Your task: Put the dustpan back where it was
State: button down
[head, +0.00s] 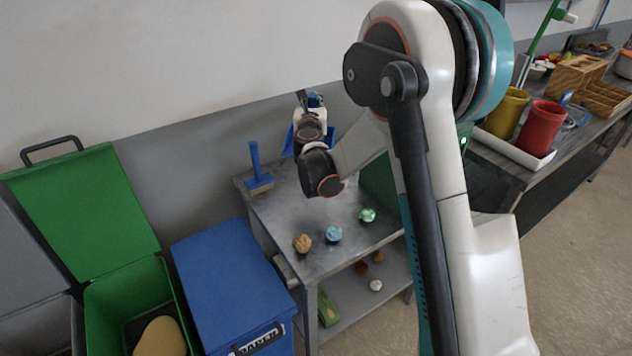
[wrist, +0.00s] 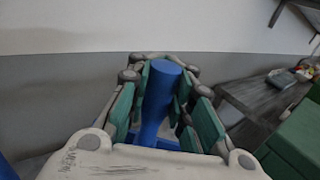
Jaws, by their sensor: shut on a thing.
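The blue dustpan shows in the head view as blue edges (head: 288,141) on either side of my wrist, over the back of the metal table (head: 345,268). Most of it is hidden behind my arm. In the wrist view its round blue handle (wrist: 158,100) stands up between the green-padded fingers of my gripper (wrist: 161,72), which are shut on it. My gripper also shows in the head view (head: 314,101), near the wall. I cannot tell whether the dustpan touches the table.
A blue hand brush (head: 257,172) stands upright at the table's back left corner. Crumpled balls, orange (head: 302,243), blue (head: 334,234) and green (head: 367,215), lie on the tabletop. A blue bin (head: 230,280) and an open green bin (head: 130,290) stand left. A counter with red (head: 542,127) and yellow containers is right.

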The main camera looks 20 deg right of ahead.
jog(key=shift+w+d+r+h, duration=0.1)
jog(key=shift+w+r+h, duration=0.2)
jog(key=shift+w+r, duration=0.15)
notch_tip(320, 180, down, 20)
jog(key=b, duration=0.7)
jog(key=shift+w, duration=0.15)
jog(key=c, duration=1.4)
grip_release()
